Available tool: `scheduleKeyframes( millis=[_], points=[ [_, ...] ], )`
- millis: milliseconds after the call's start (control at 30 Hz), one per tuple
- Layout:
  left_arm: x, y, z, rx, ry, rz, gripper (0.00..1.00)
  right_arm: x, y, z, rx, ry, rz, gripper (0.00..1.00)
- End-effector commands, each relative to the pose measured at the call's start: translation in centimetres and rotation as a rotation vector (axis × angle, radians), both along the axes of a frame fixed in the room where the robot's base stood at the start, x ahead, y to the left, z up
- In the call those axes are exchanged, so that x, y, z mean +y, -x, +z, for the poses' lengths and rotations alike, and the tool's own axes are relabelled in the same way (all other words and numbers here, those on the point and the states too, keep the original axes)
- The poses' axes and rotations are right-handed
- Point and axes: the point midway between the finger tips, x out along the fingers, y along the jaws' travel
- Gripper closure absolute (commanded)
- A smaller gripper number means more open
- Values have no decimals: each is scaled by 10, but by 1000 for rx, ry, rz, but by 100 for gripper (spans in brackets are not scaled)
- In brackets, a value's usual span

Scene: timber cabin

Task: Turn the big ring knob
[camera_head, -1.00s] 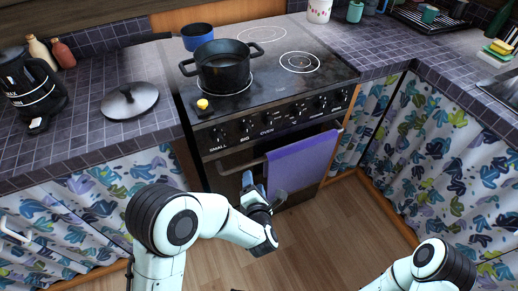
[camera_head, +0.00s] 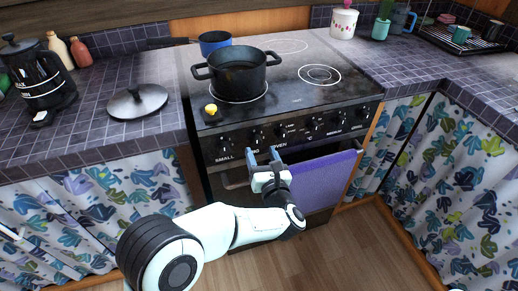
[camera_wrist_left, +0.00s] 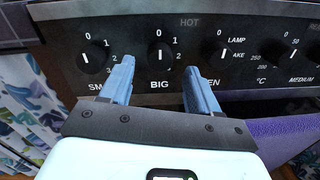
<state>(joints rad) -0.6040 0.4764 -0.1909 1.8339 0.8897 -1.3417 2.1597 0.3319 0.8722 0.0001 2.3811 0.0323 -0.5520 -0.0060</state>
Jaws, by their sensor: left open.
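The big ring knob (camera_head: 257,136) is a round black knob on the stove's front panel, second from the left. In the left wrist view the knob (camera_wrist_left: 160,55) is above the label BIG, its white mark close to upright at 0. My left gripper (camera_head: 263,154) is open and empty in front of the panel, just below the knob. In the left wrist view its two blue fingers (camera_wrist_left: 159,68) stand on either side of the knob, pointing at the panel. They look short of it, with no contact visible. My right gripper is out of view.
The small ring knob (camera_wrist_left: 92,55) is left of the big one and the oven knob (camera_wrist_left: 223,54) right of it. A purple towel (camera_head: 322,182) hangs on the oven door below. A black pot (camera_head: 237,76) stands on the hob.

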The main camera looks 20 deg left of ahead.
Motion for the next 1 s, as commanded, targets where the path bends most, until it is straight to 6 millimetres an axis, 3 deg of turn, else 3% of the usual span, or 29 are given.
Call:
scheduleKeyframes(
  millis=[200,567,733,767,1000],
  points=[
    [13,-22,0,-1,1,0,38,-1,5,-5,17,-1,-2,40],
    [16,-26,0,1,-1,-1,38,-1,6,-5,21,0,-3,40],
    [16,-26,0,1,-1,-1,91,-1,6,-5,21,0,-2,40],
    [16,-26,0,1,-1,-1,95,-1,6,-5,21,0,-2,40],
    [16,-26,0,8,-11,-1,94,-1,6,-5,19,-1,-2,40]
  ],
)
